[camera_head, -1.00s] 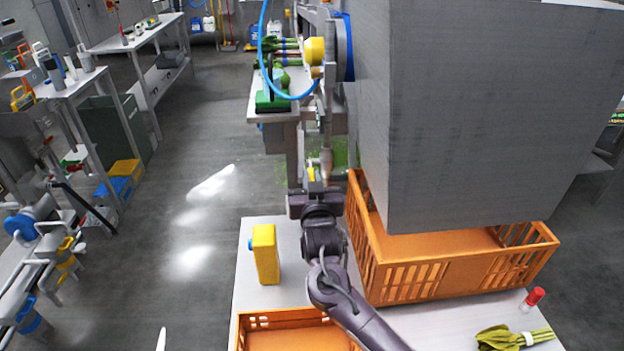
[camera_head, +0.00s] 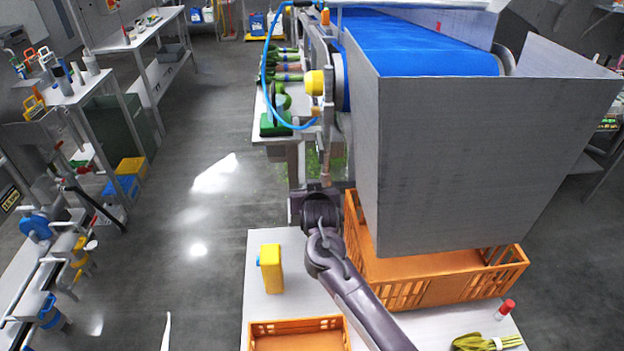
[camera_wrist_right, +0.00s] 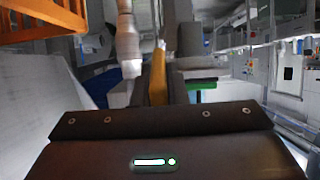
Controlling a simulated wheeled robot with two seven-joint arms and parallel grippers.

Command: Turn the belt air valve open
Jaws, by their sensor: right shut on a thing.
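My right gripper (camera_head: 319,190) reaches to the near end of the conveyor frame, below the yellow round knob. In the right wrist view a narrow yellow valve handle (camera_wrist_right: 158,76) stands upright between the dark fingers, and the gripper is shut on it. A pale pipe (camera_wrist_right: 128,42) with a whitish end is beside the handle on the left. In the head view the handle is hidden at the gripper, so its turn angle cannot be told. The blue belt (camera_head: 420,48) lies behind the grey hood (camera_head: 480,155). My left gripper is not in view.
A yellow round knob (camera_head: 314,83) and a blue hose (camera_head: 264,75) are on the frame above my gripper. An orange crate (camera_head: 400,294) stands under the hood, close right of my arm. A yellow bottle (camera_head: 271,268) stands on the table at left.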

